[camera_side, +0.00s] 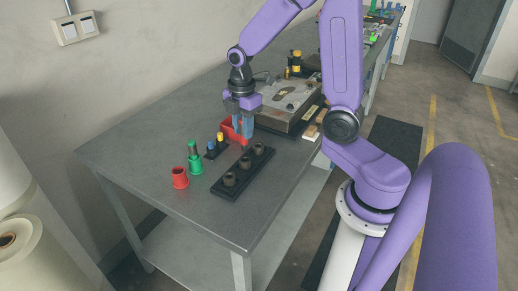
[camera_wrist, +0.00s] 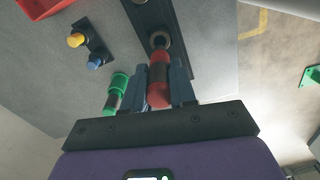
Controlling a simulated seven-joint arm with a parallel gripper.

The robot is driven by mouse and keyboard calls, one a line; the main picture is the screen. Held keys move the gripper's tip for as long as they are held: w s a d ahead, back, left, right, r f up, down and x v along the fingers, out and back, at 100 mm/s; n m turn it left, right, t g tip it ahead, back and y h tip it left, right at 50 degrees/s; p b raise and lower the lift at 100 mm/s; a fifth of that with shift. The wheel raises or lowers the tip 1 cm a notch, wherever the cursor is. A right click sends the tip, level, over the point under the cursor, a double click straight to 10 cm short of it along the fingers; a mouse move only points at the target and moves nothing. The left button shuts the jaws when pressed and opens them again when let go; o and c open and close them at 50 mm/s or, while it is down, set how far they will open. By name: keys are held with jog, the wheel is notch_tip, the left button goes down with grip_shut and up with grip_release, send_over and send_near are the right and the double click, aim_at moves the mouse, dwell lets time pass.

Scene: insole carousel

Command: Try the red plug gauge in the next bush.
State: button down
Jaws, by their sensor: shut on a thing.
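The red plug gauge (camera_wrist: 158,95), with a dark band, is held between the fingers of my gripper (camera_wrist: 172,90) in the wrist view. Its far end points toward a bush (camera_wrist: 161,38) on the black strip (camera_wrist: 183,40); I cannot tell whether it touches. In the side view my gripper (camera_side: 242,125) is above the table near the far end of the strip (camera_side: 216,187). The strip bears a near bush (camera_side: 230,180), a middle bush (camera_side: 244,164) and a far bush (camera_side: 258,150). The gauge is mostly hidden there by the fingers.
A red holder (camera_side: 180,178) stands left of the strip, beside a green holder (camera_side: 195,166) with a green-handled gauge. A small block bears a blue knob (camera_side: 211,146) and a yellow knob (camera_side: 220,137). A red bin (camera_side: 228,129) and a grey fixture (camera_side: 290,100) stand farther back.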

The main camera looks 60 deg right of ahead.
jog(key=d+r, duration=0.1)
jog(key=d, duration=0.7)
jog(key=shift+r, duration=0.25)
jog(key=shift+f, duration=2.3)
jog(key=shift+f, duration=0.4)
dwell(0.3)
jog(key=shift+r, duration=1.95)
dwell(0.7)
